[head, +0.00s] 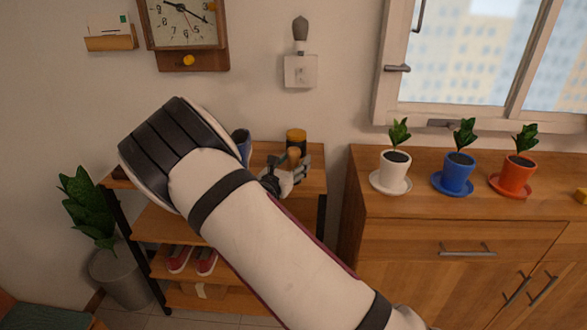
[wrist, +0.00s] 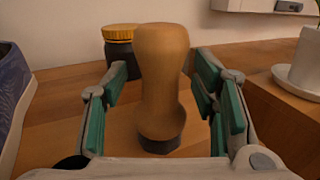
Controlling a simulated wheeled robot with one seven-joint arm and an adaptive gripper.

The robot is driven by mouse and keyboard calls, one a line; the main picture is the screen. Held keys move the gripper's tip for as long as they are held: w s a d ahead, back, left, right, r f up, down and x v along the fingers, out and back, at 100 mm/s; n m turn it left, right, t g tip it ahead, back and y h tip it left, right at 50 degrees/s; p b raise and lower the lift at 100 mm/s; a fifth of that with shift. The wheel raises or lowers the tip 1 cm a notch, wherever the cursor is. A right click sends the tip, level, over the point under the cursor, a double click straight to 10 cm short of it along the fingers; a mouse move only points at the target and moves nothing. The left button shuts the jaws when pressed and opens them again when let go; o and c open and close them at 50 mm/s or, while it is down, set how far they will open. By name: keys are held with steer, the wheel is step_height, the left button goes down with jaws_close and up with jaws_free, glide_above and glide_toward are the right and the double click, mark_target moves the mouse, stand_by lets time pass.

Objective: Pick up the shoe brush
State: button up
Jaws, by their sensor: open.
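The shoe brush (wrist: 160,85) stands upright on the wooden shelf top (wrist: 65,95), with a tan wooden handle and a dark base. In the wrist view it is between the green-padded fingers of my gripper (wrist: 162,90), with visible gaps on both sides. My gripper is open and not closed on it. In the head view my gripper (head: 287,176) is at the right part of the shelf top, and the brush's handle (head: 293,155) shows just behind it. The lower part of the brush is hidden there.
A dark jar with a yellow lid (wrist: 120,45) stands behind the brush. A blue shoe (wrist: 12,95) is close on the left. A cabinet (head: 420,210) on the right bears several potted plants, including a white pot (head: 394,168). Red shoes (head: 206,260) sit lower down.

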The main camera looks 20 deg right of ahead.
jaws_close()
